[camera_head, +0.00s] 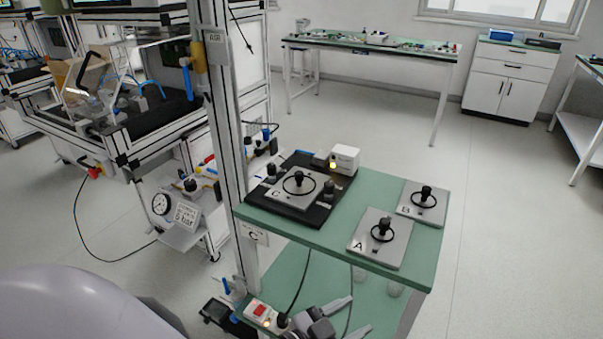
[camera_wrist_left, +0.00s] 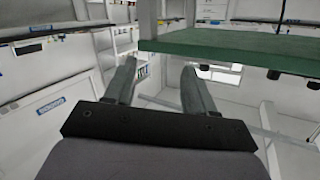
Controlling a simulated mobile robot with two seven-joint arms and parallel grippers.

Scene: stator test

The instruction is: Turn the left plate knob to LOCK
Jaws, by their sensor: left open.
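A grey plate marked C (camera_head: 283,200) sits on a black base (camera_head: 312,218) at the left of the green table. It carries a black ring with an upright knob (camera_head: 299,181). A black knob (camera_head: 271,171) stands at the plate's left side and another black knob (camera_head: 328,189) at its right. Any LOCK marking is too small to read. My left gripper (camera_head: 347,317) is open and empty, low in front of the table and well apart from the knobs. In the left wrist view its two fingers (camera_wrist_left: 160,85) are spread with nothing between them. My right gripper is not in view.
Plates A (camera_head: 365,248) and B (camera_head: 413,212) lie on the green table (camera_head: 327,233). Its edge (camera_wrist_left: 232,47) is above the fingers in the wrist view. A white box (camera_head: 345,159) stands behind plate C. A metal post (camera_head: 228,130) rises at the table's left. A red-switch box (camera_head: 258,311) sits below.

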